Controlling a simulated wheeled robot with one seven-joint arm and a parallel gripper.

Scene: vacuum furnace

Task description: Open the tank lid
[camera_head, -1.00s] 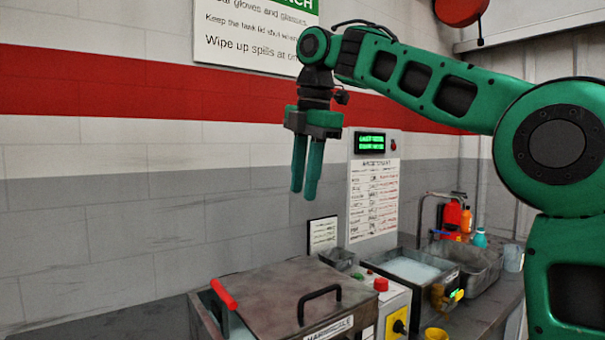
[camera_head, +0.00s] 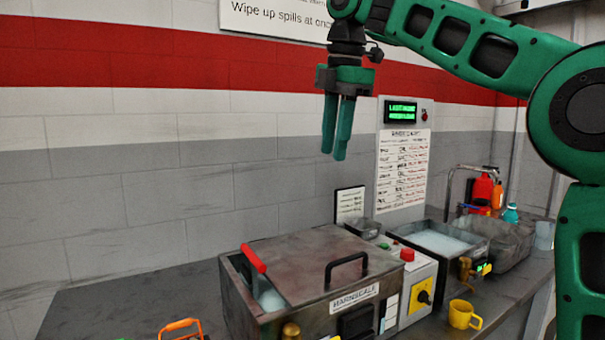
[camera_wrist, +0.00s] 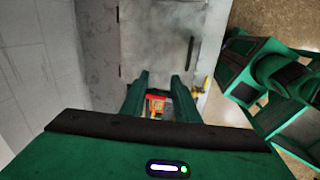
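The tank (camera_head: 300,322) is a metal box on the bench, labelled HARNSCALE. Its grey lid (camera_head: 300,262) lies flat over most of the top, with a black bar handle (camera_head: 346,262). A gap at the left end shows pale liquid and a red-handled tool (camera_head: 253,258). My gripper (camera_head: 333,155) points down, above and apart from the lid. In the wrist view my gripper (camera_wrist: 159,78) has a clear, empty gap between its fingers. The lid (camera_wrist: 155,40) and its handle (camera_wrist: 191,53) also show there, beyond the fingertips.
A control box (camera_head: 414,285) with a red button and yellow switch stands right of the tank. Beyond are a second bath (camera_head: 435,243), a sink (camera_head: 500,250) and a yellow mug (camera_head: 462,314). An orange-handled object (camera_head: 182,325) is at lower left.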

